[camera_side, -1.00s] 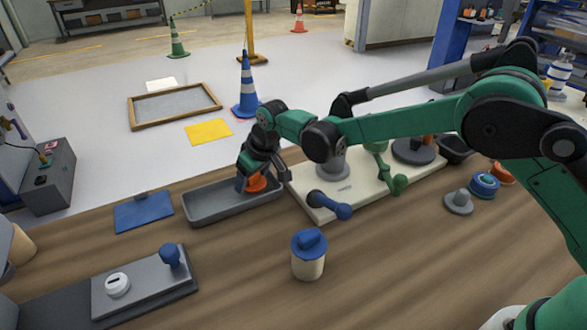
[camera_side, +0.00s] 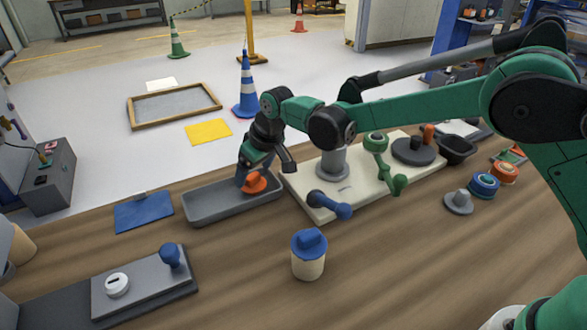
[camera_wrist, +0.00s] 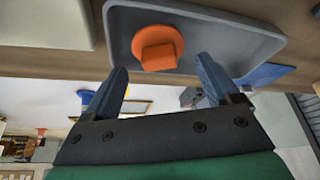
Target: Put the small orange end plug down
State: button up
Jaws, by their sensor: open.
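The small orange end plug (camera_side: 254,182) rests in the grey tray (camera_side: 215,208), toward the tray's right end. It also shows in the wrist view (camera_wrist: 158,46) as a round flange with a square knob, lying in the tray (camera_wrist: 205,30). My gripper (camera_side: 265,168) is at the tray's far side, just above and behind the plug. In the wrist view its two blue fingers (camera_wrist: 163,72) stand wide apart with nothing between them, and the plug is clear of both.
A pale board (camera_side: 318,207) with a grey post and green crank stands right of the tray. A blue-lidded jar (camera_side: 308,255) stands in front. A blue mat (camera_side: 144,211) lies left. Blue (camera_side: 485,184) and orange (camera_side: 504,172) rings sit at right. The front bench is mostly clear.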

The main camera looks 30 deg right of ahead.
jog(key=v, duration=0.9)
jog(key=s+d+r+m+t, duration=0.25)
jog(key=s+d+r, duration=0.25)
jog(key=s+d, duration=0.45)
jog(key=s+d+f+m+h, duration=0.1)
jog(key=s+d+f, duration=0.3)
jog(key=s, duration=0.4)
jog(key=shift+s+d+m+h, duration=0.3)
jog(key=shift+d+m+h, duration=0.1)
jog(key=shift+d+m, duration=0.2)
